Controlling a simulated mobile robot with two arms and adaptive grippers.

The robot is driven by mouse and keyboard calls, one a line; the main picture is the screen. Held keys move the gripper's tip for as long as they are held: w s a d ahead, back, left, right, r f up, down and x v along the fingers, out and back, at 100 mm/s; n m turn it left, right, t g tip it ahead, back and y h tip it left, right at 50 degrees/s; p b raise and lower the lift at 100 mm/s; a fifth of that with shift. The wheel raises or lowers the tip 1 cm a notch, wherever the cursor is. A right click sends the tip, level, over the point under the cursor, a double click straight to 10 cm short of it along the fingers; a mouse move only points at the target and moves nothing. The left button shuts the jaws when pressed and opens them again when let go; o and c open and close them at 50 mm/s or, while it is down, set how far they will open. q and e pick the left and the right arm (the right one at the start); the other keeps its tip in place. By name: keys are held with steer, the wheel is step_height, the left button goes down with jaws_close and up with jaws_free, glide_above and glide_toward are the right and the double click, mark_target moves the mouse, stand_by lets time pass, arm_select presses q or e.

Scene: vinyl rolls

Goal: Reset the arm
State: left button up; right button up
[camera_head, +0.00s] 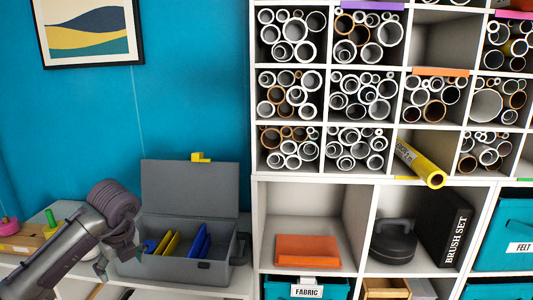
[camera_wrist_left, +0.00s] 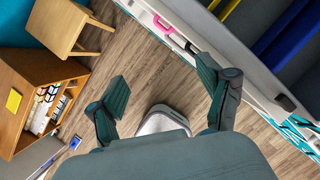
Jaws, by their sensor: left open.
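My left arm comes in from the left in the head view. Its left gripper (camera_head: 116,256) is beside the left side of an open grey toolbox (camera_head: 190,266). A yellow roll (camera_head: 422,166) lies in a cubby of the white shelf (camera_head: 256,150) and sticks out toward me, tilted down. My right gripper is not in view.
Blue and yellow pieces lie in the toolbox. Several white and brown tubes fill the upper cubbies. Lower cubbies hold an orange folded item (camera_head: 307,250), a dark kettlebell (camera_head: 393,243) and a black box (camera_head: 445,228). The wrist view shows a wooden stool (camera_wrist_left: 62,27) and cabinet (camera_wrist_left: 22,82).

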arm_select(q)
steer(key=s+d+f+h, duration=0.1)
steer(key=d+f+h, duration=1.4)
steer(key=d+f, duration=0.6)
step_height(320, 180, down, 7)
steer(key=n+t+h, duration=0.1)
steer(key=n+t, duration=0.4)
steer(key=n, duration=0.1)
steer(key=s+a+f+n+t+y, duration=0.1)
steer(key=s+a+f+n+y, duration=0.3)
steer(key=f, duration=0.4)
steer(key=s+a+f+n+y, duration=0.3)
steer(key=s+f+n, duration=0.25)
steer(key=f, duration=0.25)
steer(key=s+a+f+n+t+y, duration=0.1)
steer(key=s+a+f+n+y, duration=0.2)
steer(key=s+f, duration=0.4)
steer(key=s+f+n+g+y, duration=0.1)
steer(key=s+f+g, duration=0.3)
steer(key=s, duration=1.2)
steer(key=s+a+f+n+g+y, duration=0.1)
steer(key=s+f+n+g, duration=0.3)
steer(key=s+f, duration=0.5)
steer(key=s, duration=0.7)
steer(key=shift+g+y, duration=0.4)
